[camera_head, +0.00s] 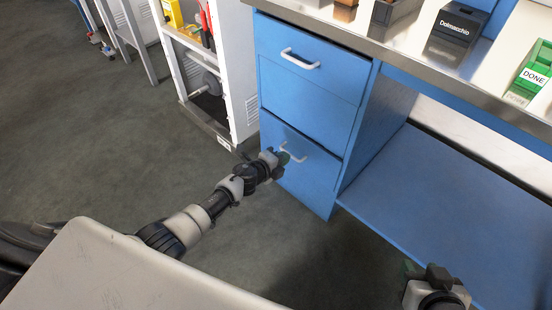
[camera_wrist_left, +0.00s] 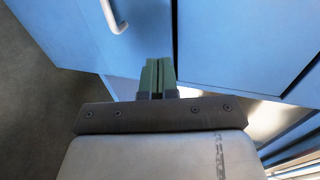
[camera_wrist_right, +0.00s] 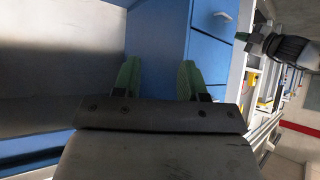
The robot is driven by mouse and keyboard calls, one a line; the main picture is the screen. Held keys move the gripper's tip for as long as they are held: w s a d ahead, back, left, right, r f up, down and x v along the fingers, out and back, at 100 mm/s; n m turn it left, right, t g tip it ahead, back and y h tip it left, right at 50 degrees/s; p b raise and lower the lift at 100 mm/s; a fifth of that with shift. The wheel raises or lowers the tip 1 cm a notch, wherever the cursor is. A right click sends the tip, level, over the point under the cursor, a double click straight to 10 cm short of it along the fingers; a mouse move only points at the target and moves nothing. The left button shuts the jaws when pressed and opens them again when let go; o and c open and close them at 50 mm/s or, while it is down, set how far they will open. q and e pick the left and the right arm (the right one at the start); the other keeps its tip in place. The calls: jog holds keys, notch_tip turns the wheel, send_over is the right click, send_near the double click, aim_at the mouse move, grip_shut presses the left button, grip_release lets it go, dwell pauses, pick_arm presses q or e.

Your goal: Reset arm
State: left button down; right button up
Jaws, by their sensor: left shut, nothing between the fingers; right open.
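My left arm reaches out toward the blue drawer cabinet (camera_head: 305,95). My left gripper (camera_head: 284,158) is in front of the lower drawer, close to its white handle (camera_head: 293,152); I cannot tell from the head view whether they touch. In the left wrist view its green fingers (camera_wrist_left: 158,75) are together with nothing between them, and the handle (camera_wrist_left: 113,18) is apart from them, up and to the left. My right gripper (camera_wrist_right: 157,80) is open and empty, its green fingers wide apart. In the head view the right wrist (camera_head: 437,291) shows at the bottom right.
A worktop (camera_head: 400,50) above the cabinet bears a black box (camera_head: 455,30) marked "Dalmacchio" and a green "DONE" bin (camera_head: 536,70). A blue lower panel (camera_head: 450,215) spans the space right of the drawers. A white shelf unit (camera_head: 240,85) stands left.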

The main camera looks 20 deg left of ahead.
pick_arm(q)
jog(key=shift+p+v, duration=0.6)
jog(key=shift+v, duration=1.05)
pick_arm(e)
jog(key=shift+s+d+f+g+h, duration=0.15)
jog(key=shift+s+d+f+g, duration=0.2)
jog(key=shift+s+g, duration=0.4)
jog(key=shift+s+d+f+g+h, duration=0.25)
jog(key=shift+s+f+g, duration=0.3)
jog(key=shift+s, duration=0.35)
jog(key=shift+s+d+f+g+h, duration=0.1)
jog(key=shift+s+d+f+g, duration=0.25)
jog(key=shift+s+g, duration=0.45)
